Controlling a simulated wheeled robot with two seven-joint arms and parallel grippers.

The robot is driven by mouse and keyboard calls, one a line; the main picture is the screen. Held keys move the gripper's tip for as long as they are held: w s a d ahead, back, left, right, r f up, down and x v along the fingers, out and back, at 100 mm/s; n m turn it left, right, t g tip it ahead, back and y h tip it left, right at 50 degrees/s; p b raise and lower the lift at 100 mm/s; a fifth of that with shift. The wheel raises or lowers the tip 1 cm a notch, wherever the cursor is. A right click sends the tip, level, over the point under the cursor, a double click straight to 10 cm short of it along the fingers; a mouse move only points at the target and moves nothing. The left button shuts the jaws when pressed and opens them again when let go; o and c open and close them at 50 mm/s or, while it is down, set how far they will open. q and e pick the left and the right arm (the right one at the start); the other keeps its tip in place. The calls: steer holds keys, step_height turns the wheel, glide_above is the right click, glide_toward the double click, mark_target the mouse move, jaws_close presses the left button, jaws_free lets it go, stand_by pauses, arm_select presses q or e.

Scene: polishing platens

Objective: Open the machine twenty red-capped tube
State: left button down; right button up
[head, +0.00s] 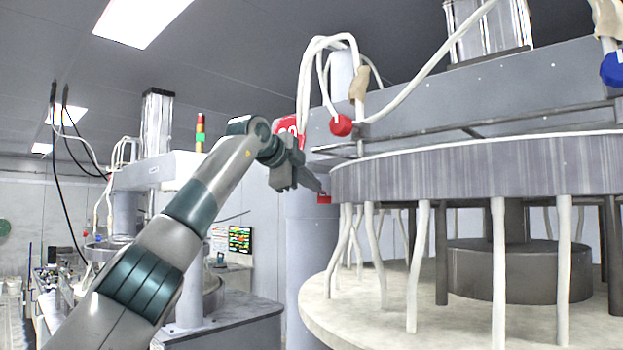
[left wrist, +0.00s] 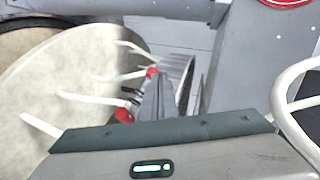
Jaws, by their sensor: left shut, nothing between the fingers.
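A red cap (head: 341,125) sits at the end of a white tube above the ring of the large polishing machine (head: 480,168). A smaller red piece (head: 324,197) shows just under my left gripper's tip at the ring's left edge. My left gripper (head: 317,187) is shut and empty, its fingers pointing right beside that edge; whether they touch is unclear. In the left wrist view two red pieces, one farther (left wrist: 152,72) and one nearer (left wrist: 124,115), lie beside the shut fingers. A red sign (head: 288,126), its number partly hidden, is behind my wrist. My right gripper is not in view.
A blue cap (head: 612,70) hangs at the far right. White tubes (head: 418,265) run from the ring down to the pale round platen (head: 400,315). A second machine (head: 160,168) stands at the back left. A thin rail (head: 490,125) runs above the ring.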

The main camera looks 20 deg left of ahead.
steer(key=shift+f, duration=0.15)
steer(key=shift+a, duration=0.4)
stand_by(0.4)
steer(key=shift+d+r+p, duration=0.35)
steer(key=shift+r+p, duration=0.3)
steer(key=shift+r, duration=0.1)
